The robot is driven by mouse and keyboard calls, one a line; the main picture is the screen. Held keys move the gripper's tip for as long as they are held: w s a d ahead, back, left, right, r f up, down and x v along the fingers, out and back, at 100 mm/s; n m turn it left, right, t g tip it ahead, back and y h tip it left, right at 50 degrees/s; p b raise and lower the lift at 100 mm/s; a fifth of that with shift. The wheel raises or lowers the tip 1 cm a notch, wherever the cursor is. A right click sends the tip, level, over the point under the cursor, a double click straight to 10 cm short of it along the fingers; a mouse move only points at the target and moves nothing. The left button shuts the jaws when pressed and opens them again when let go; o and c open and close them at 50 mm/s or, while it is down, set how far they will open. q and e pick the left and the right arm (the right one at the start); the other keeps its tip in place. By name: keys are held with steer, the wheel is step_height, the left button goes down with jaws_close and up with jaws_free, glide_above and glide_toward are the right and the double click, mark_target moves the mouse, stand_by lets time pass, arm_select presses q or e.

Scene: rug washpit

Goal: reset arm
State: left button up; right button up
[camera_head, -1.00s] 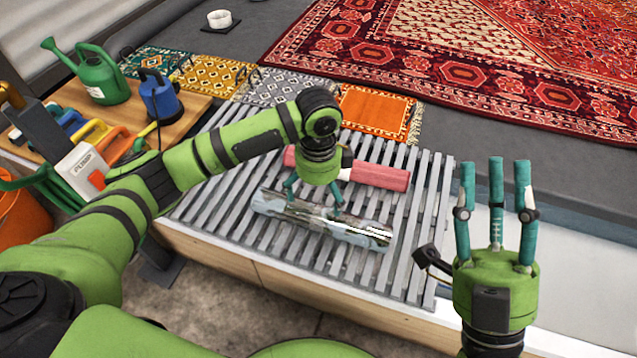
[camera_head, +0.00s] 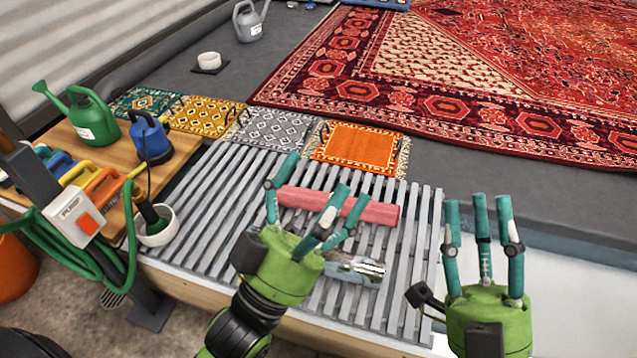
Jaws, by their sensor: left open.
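My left gripper (camera_head: 325,182) is open and empty, its fingers pointing up and away over the slatted rack (camera_head: 205,195). It covers part of a pink roll (camera_head: 378,213) and much of a shiny, pale wrapped roll (camera_head: 362,270), both lying on the slats. Whether it touches either roll is hard to tell, but nothing sits between its fingers. My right gripper (camera_head: 482,205) stands at the rack's right end, fingers upright, apart and empty.
Small mats, including an orange one (camera_head: 357,145), and a large red rug (camera_head: 450,85) lie beyond.

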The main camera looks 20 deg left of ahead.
arm_select(q)
steer(key=shift+s+a+r+t, duration=0.4)
steer(key=shift+s+a+r, duration=0.1)
steer(key=shift+s, duration=0.2)
steer(key=shift+w+d, duration=0.1)
